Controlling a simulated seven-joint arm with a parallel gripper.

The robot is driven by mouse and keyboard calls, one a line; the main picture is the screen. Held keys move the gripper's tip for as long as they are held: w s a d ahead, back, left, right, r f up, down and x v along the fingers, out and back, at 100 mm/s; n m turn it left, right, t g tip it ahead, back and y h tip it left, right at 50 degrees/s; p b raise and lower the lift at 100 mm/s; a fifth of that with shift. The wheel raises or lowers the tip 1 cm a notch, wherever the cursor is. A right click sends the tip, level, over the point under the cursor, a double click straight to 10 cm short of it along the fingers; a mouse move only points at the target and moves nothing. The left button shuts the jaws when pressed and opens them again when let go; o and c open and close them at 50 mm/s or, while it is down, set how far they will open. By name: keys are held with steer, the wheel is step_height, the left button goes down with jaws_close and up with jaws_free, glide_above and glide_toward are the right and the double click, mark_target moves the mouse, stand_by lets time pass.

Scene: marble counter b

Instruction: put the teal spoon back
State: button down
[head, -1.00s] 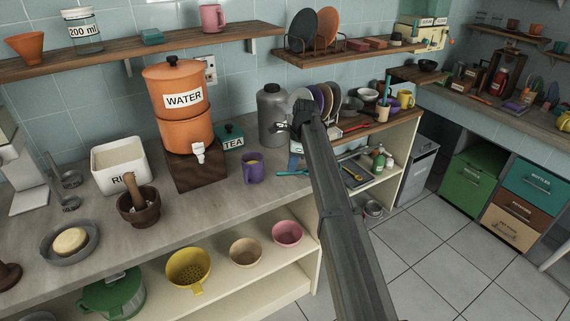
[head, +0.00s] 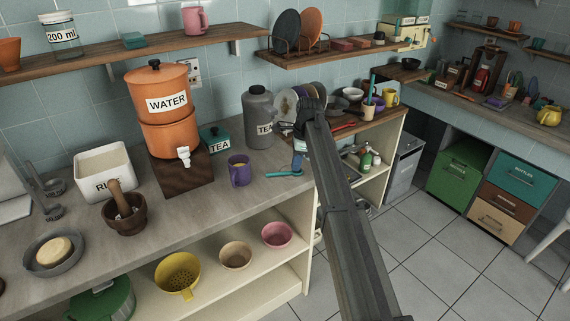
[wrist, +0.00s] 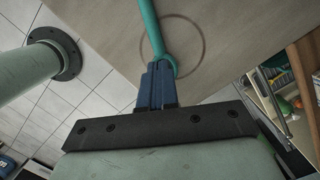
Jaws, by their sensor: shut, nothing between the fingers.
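The teal spoon (head: 283,174) lies on the grey counter near its front edge, to the right of a purple mug. In the wrist view its long handle (wrist: 153,30) runs up from just beyond my fingertips to the top edge of the picture. My gripper (head: 298,167) is low over the counter at the spoon's right end. Its blue fingers (wrist: 158,68) are shut together and empty, with the tips close to the handle's end. I cannot tell whether they touch it. The spoon's far end is outside the wrist view.
The purple mug (head: 239,172) stands left of the spoon. A grey tea canister (head: 259,118) and a plate rack are behind. A beige utensil crock (head: 368,111) stands farther right. The counter's front edge is close, with open shelves below.

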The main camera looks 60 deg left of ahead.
steer(key=w+d, duration=0.1)
steer(key=w, duration=0.1)
steer(key=w+d, duration=0.1)
steer(key=w, duration=0.1)
steer(key=w+d, duration=0.1)
steer(key=w, duration=0.1)
steer(key=shift+d, duration=0.3)
